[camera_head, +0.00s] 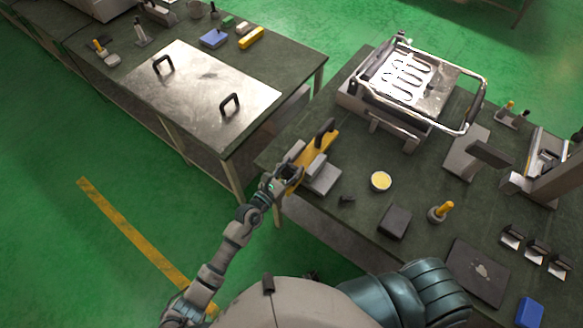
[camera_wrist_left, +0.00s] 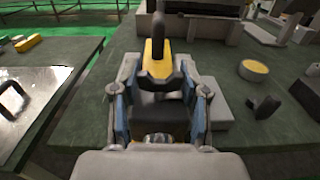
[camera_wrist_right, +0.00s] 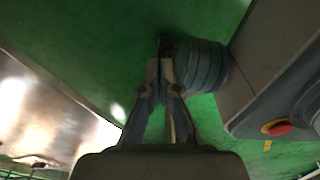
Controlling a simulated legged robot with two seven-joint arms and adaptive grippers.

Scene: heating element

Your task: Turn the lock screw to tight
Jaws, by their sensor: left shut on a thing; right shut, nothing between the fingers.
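A yellow fixture (camera_head: 317,153) with an upright black handle (camera_head: 325,132) stands on a grey block (camera_head: 326,179) at the left edge of the green bench. My left gripper (camera_head: 294,172) is at its near end. In the left wrist view its blue-sided fingers (camera_wrist_left: 157,100) are shut around a dark part (camera_wrist_left: 160,112) in front of the yellow piece (camera_wrist_left: 155,62). This dark part may be the lock screw; its shape and turn are mostly hidden by the fingers. My right gripper (camera_wrist_right: 165,48) is shut and empty, above the green floor, away from the bench.
A small black piece (camera_head: 347,199), a round yellow-topped dish (camera_head: 381,181) and a dark box (camera_head: 395,221) lie right of the fixture. A metal press-like machine (camera_head: 408,82) stands behind. A second bench (camera_head: 140,98) with a metal plate (camera_head: 200,92) is at left, across a gap.

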